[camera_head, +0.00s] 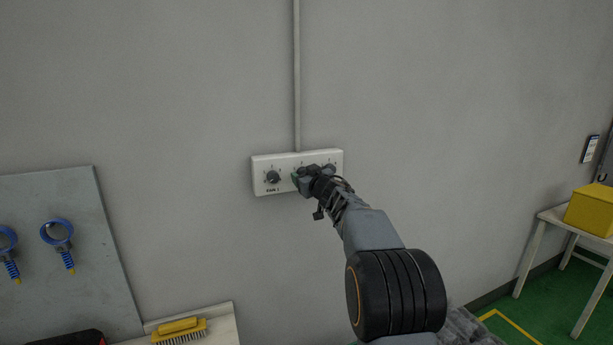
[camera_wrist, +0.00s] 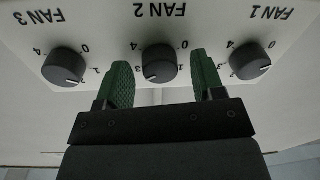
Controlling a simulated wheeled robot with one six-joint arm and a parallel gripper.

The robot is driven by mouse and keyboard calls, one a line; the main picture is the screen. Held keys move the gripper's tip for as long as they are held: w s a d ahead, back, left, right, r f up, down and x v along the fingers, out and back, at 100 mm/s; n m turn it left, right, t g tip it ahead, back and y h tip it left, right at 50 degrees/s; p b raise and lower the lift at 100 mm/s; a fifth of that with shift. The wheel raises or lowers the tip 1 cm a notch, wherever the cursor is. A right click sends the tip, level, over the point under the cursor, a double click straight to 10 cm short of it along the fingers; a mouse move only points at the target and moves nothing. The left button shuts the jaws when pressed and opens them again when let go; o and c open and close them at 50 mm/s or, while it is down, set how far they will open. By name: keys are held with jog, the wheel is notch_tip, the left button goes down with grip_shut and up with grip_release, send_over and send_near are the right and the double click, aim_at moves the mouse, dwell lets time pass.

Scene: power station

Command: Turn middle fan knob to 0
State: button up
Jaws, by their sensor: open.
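The white fan panel (camera_head: 262,161) is on the wall, with its FAN 1 knob (camera_head: 272,177) in clear view on the left. My gripper (camera_head: 301,181) is at the middle of the panel and hides the middle knob there. In the wrist view the panel appears upside down. The black middle knob (camera_wrist: 159,64), labelled FAN 2, sits between the two green fingers of my open gripper (camera_wrist: 160,68). A gap shows on each side of the knob. Its 0 is at upper right and its 4 at upper left in that view. I cannot clearly read its pointer.
In the wrist view, the FAN 3 knob (camera_wrist: 64,67) and the FAN 1 knob (camera_wrist: 249,61) flank the fingers closely. A conduit (camera_head: 297,75) runs up from the panel. A tool board (camera_head: 88,225) is at left; a table with a yellow box (camera_head: 590,210) is at right.

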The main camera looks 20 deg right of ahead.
jog(key=c, duration=0.9)
